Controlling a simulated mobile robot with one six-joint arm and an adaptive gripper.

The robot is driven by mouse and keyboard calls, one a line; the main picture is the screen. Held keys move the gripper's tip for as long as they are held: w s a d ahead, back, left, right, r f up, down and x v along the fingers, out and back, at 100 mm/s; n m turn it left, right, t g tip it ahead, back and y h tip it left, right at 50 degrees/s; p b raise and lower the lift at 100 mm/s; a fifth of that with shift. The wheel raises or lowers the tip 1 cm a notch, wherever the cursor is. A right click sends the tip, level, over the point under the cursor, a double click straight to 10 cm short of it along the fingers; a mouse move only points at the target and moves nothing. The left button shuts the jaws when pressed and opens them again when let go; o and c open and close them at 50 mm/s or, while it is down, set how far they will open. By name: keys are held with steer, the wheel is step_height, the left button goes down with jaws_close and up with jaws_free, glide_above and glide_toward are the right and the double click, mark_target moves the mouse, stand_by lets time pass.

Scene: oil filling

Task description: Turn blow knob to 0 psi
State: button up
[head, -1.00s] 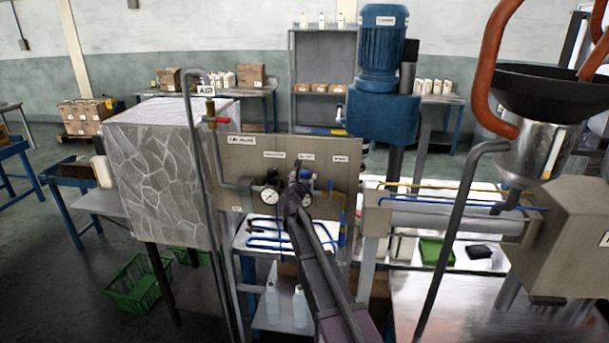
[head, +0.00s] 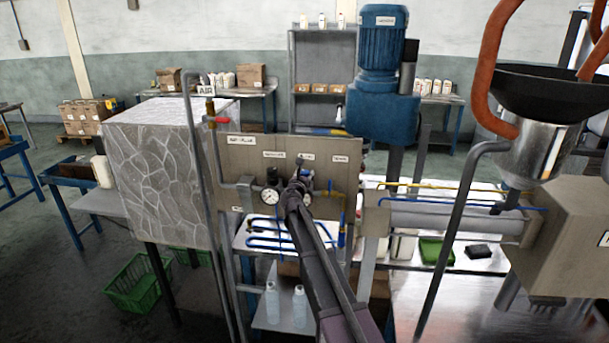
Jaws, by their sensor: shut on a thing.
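A beige panel (head: 240,152) carries small labels, pipes, gauges and regulators. My gripper (head: 301,181) is at the middle of this panel, shut on a knob that it largely hides, under the middle label (head: 307,157). I cannot read the label, so I cannot tell for sure that it is the blow knob. Left of my gripper is a white-faced gauge (head: 270,197) with a dark knob (head: 272,174) above it. A second gauge (head: 307,197) shows partly beside my gripper. The needle readings are too small to tell.
A vertical grey pipe with a red-handled valve (head: 217,120) stands left of the panel, by a stone-patterned box (head: 160,165). A blue motor (head: 382,50) rises behind the panel's right side. Blue hoses (head: 270,241) hang below. A hopper (head: 545,110) stands at right.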

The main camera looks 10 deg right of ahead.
steer(key=shift+n+t+y, duration=0.3)
steer(key=shift+n+y, duration=0.1)
steer(key=shift+y, duration=0.2)
steer(key=n+y, duration=0.1)
steer(key=y, duration=0.1)
steer(key=n+y, duration=0.2)
steer(key=y, duration=0.1)
steer(key=shift+w+d+n+t+y, duration=0.1)
steer(key=shift+d+n+t+y, duration=0.05)
steer(key=shift+n+t+y, duration=0.2)
steer(key=shift+n+g+y, duration=0.4)
steer(key=shift+n+y, duration=0.8)
steer(key=shift+y, duration=0.65)
steer(key=shift+n+g+y, duration=0.35)
steer(key=shift+n+y, duration=0.8)
steer(key=shift+y, duration=0.65)
steer(key=o, duration=1.2)
steer(key=shift+c, duration=0.2)
steer(key=shift+a+m+h, duration=0.2)
steer(key=shift+m+h, duration=0.1)
steer(key=shift+h, duration=0.2)
